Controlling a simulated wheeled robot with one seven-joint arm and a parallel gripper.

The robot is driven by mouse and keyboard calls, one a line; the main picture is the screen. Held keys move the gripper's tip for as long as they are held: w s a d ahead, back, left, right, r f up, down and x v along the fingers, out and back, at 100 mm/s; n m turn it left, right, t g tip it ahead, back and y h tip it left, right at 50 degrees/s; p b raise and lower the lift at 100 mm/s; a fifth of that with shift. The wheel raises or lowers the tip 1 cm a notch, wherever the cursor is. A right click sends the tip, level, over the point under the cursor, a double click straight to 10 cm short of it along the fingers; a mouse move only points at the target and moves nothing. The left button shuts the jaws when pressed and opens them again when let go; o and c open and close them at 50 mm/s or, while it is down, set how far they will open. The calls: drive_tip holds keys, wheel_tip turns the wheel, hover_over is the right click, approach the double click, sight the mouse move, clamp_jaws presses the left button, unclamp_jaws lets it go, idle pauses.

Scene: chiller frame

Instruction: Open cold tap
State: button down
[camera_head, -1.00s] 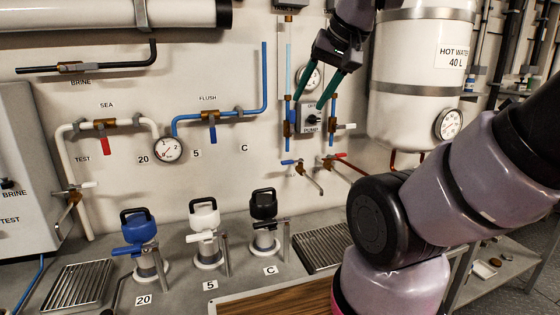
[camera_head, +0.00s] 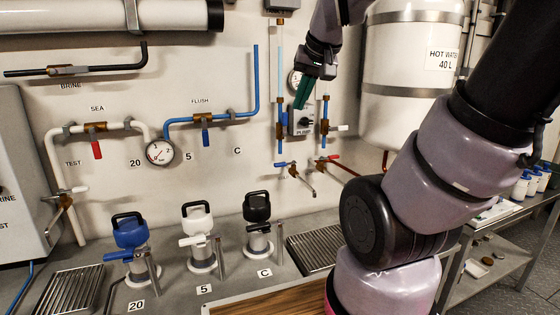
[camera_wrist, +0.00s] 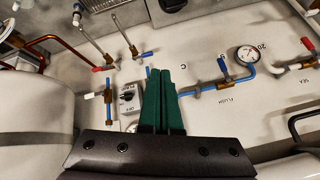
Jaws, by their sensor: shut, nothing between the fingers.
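The cold tap, with a blue lever handle (camera_head: 284,164), is on the wall left of the red-handled hot tap (camera_head: 328,159). Its spout points down and forward over the counter. In the wrist view the blue handle (camera_wrist: 145,54) shows just beyond the fingertips, and the red handle (camera_wrist: 102,69) is to its left. My gripper (camera_head: 298,107) has green fingers shut together and empty, pointing down above the cold tap and in front of the blue pipe. The shut fingers (camera_wrist: 165,70) also fill the middle of the wrist view. They look apart from the handle.
The pump switch box (camera_head: 303,125) is close behind my fingers. The white water heater (camera_head: 408,85) is at the right. A drain grate (camera_head: 316,250) lies below the taps. Hand pumps, such as the black one (camera_head: 257,208), stand on the counter to the left.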

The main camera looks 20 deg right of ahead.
drive_tip(key=w+d+f+n+h, duration=0.1)
drive_tip(key=w+d+f, duration=0.1)
drive_tip(key=w+f, duration=0.35)
drive_tip(key=w+d+f+n, duration=0.1)
drive_tip(key=w+d+f, duration=0.15)
drive_tip(key=w, duration=0.65)
drive_tip(key=n, duration=0.2)
approach(285, 164)
drive_tip(key=w+a+r, duration=0.1)
drive_tip(key=a+r, duration=0.1)
drive_tip(key=shift+t+y, duration=0.3)
drive_tip(key=x, duration=1)
drive_tip(key=shift+w+d+f, duration=0.1)
drive_tip(key=shift+w+f, duration=0.1)
drive_tip(key=shift+w, duration=0.05)
